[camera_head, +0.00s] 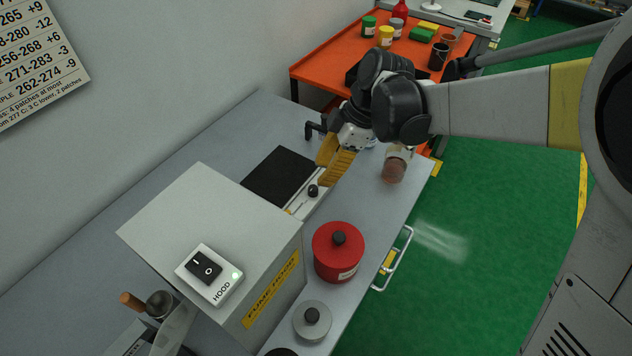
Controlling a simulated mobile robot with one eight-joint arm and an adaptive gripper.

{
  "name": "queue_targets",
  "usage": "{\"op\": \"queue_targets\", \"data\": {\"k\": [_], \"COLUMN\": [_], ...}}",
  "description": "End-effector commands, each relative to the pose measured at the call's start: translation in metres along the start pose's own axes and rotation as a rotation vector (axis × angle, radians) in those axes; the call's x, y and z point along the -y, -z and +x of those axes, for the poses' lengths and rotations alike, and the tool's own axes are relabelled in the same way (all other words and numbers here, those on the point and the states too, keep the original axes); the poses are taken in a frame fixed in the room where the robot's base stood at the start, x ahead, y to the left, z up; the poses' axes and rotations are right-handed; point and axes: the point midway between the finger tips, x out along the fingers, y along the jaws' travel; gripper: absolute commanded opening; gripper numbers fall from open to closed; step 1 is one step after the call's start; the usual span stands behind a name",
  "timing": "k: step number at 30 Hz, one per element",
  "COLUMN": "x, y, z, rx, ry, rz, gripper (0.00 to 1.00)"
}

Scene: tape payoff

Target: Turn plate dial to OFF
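The plate dial (313,190) is a small black knob on the pale front panel of a hot plate (275,174) with a square black top. The markings beside the dial are too small to read, so its setting cannot be told. My gripper (328,177) has yellow fingers that point down, just above and behind the dial in this view. The fingers overlap each other, so their opening cannot be told. Contact with the dial cannot be made out. Nothing is visibly held.
A pale fume hood box (215,225) with a HOOD switch (207,268) stands in front of the plate. A red lidded pot (338,252) and a grey lidded can (312,320) stand to its right. A brown cup (395,168) is near the bench's right edge. An orange table (330,68) stands behind.

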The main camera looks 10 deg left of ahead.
Motion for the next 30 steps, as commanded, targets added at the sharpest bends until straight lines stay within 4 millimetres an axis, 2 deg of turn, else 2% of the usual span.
{"op": "queue_targets", "data": {"k": [3, 9, 26, 30], "x": [0.001, 0.0, 0.0, 0.01], "y": [0.0, 0.0, -0.001, -0.011], "z": [-0.025, -0.049, -0.053, -0.068], "rx": [0.0, 0.0, 0.001, 0.021], "ry": [0.0, 0.0, -0.001, -0.044], "rz": [0.001, 0.001, 0.003, 0.103], "gripper": [0.31, 0.31, 0.31, 0.31]}}
